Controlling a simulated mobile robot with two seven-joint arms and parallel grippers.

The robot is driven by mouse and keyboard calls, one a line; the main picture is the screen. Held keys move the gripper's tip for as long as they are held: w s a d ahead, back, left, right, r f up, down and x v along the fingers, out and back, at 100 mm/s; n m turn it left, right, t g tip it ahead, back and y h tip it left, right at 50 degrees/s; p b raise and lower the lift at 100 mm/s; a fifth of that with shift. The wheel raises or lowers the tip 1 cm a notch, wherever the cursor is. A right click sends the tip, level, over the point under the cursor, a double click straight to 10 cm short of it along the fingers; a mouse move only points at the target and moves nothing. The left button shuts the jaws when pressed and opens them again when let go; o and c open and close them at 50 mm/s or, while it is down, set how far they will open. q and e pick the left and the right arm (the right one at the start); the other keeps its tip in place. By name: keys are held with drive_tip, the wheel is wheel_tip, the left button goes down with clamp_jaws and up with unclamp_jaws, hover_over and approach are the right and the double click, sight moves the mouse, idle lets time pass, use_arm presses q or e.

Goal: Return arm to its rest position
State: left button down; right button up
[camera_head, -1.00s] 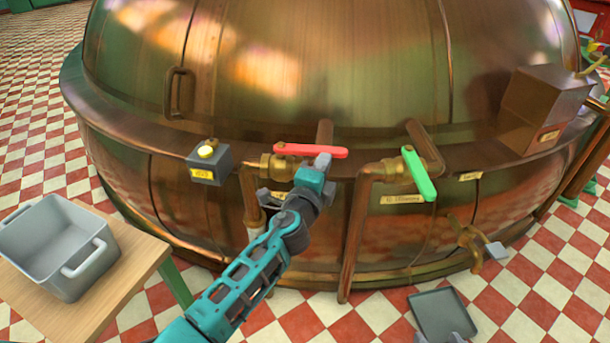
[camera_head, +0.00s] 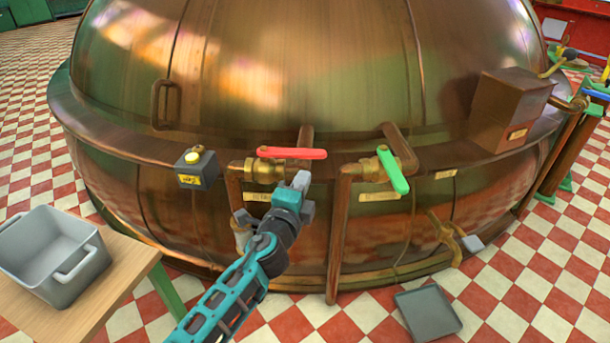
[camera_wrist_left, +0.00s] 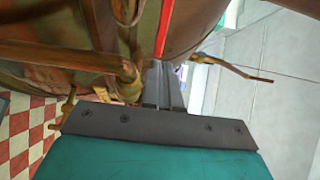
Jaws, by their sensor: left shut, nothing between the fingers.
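My left gripper (camera_head: 301,181) is in front of the copper kettle (camera_head: 300,80), just below the red valve handle (camera_head: 291,153). Its fingers are together with nothing between them. In the left wrist view the closed fingers (camera_wrist_left: 163,84) point up toward the kettle, with the red handle (camera_wrist_left: 164,28) beyond their tips. The red handle lies crosswise on its brass valve. The green handle (camera_head: 393,170) on the valve to the right hangs at a slant. I cannot tell from the head view how wide the gap between fingers and red handle is. My right gripper does not show.
A grey bin (camera_head: 55,258) stands on a wooden table (camera_head: 122,268) at the left. Copper pipes run down in front of the kettle. A dark tray (camera_head: 428,313) lies on the checkered floor.

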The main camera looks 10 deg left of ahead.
use_arm(q)
drive_tip(key=s+f+n+g+h, duration=0.1)
drive_tip(key=s+f+n+g, duration=0.1)
drive_tip(key=s+f+n, duration=0.45)
drive_tip(key=s+f+n+g+h, duration=0.1)
drive_tip(key=s+n+g, duration=0.2)
drive_tip(key=s, duration=0.6)
drive_tip(key=s+f+n+g, duration=0.25)
drive_tip(key=s+n, duration=0.25)
drive_tip(key=s, duration=0.3)
drive_tip(key=s+a+r+n+p, duration=0.1)
drive_tip(key=s+a+r+p, duration=0.2)
drive_tip(key=r+p, duration=0.8)
drive_tip(key=p, duration=0.7)
drive_tip(key=shift+r+y, duration=0.3)
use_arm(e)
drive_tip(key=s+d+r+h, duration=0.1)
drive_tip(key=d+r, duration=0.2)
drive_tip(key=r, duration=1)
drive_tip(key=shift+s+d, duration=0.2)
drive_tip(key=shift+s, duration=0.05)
use_arm(q)
drive_tip(key=shift+f, duration=0.1)
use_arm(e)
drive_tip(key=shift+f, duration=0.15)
